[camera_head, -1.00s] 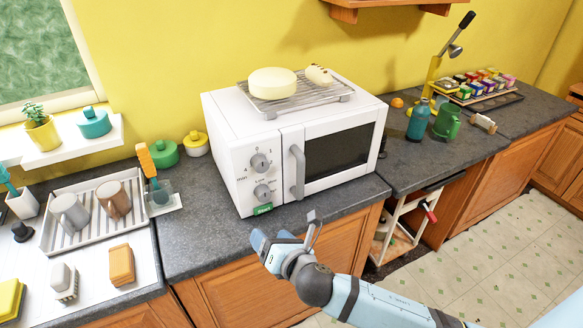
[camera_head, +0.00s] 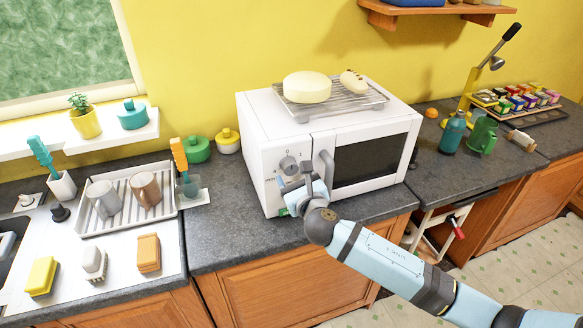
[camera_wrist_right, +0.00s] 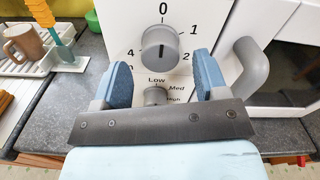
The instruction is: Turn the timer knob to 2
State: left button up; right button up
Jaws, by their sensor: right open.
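The white microwave (camera_head: 262,130) stands on the dark counter. Its upper round knob, the timer knob (camera_head: 288,164), has a dial numbered 0, 1, 2 and 4. In the right wrist view, the timer knob (camera_wrist_right: 159,45) is grey, with 0 above it and 2 at its lower right; I cannot surely tell its pointer's setting. My right gripper (camera_head: 296,181) is in front of the microwave's control panel. In the wrist view, its blue fingers (camera_wrist_right: 161,70) are open, left and right of the knob's lower part, with nothing between them held. My left gripper is out of view.
A lower knob (camera_wrist_right: 157,96) marked Low, Med and High sits beneath the timer knob, partly hidden by my gripper. The grey door handle (camera_wrist_right: 246,64) is close to the right finger. A rack (camera_head: 330,101) with food lies on top. A dish tray (camera_head: 124,207) stands left.

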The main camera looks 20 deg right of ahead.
aim_at(292, 171)
jog(key=shift+w, duration=1.5)
jog(key=shift+c, duration=0.3)
jog(key=c, duration=0.9)
